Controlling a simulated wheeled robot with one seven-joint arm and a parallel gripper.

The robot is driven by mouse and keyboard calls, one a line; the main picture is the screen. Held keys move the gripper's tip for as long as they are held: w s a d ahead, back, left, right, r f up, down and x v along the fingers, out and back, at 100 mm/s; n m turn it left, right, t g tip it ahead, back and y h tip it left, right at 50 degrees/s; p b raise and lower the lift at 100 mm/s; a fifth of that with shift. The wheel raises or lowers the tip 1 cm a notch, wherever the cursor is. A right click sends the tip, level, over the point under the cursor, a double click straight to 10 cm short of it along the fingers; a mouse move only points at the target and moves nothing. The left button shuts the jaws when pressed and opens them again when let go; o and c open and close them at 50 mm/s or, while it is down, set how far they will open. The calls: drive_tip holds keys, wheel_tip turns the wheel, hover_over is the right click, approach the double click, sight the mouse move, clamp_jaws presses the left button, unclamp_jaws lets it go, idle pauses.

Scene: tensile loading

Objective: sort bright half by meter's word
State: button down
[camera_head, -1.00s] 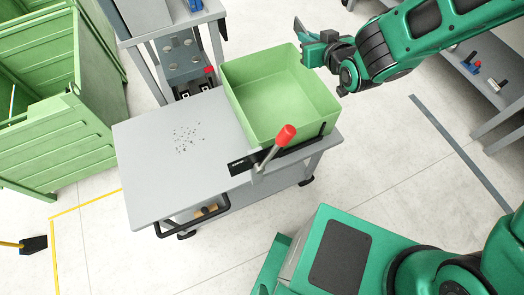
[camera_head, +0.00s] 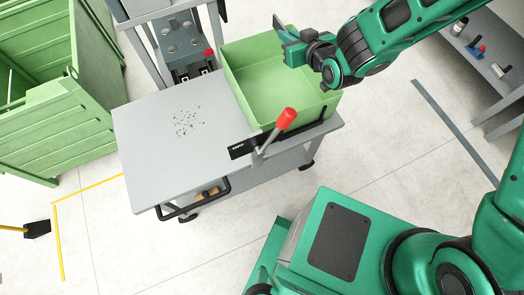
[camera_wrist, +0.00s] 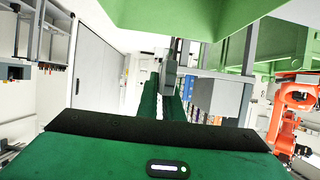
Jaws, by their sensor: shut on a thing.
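The bin's green side (camera_wrist: 190,18) fills the top of the wrist view. The bin's floor looks empty where it shows. No meter's word can be read.
The bin stands on a grey cart (camera_head: 150,150) with dark specks (camera_head: 187,123) on its top. A red-tipped lever (camera_head: 286,118) stands at the bin's near side. A grey machine (camera_head: 180,45) is behind the cart. Big green crates (camera_head: 60,115) are at left; a shelf (camera_head: 480,60) is at right.

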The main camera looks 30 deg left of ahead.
drive_tip(key=shift+f, duration=0.1)
drive_tip(key=c, duration=1.8)
unclamp_jaws()
drive_tip(key=shift+c, duration=0.2)
drive_tip(key=v, duration=1)
drive_tip(key=shift+d, duration=0.35)
drive_tip(key=shift+s, duration=0.1)
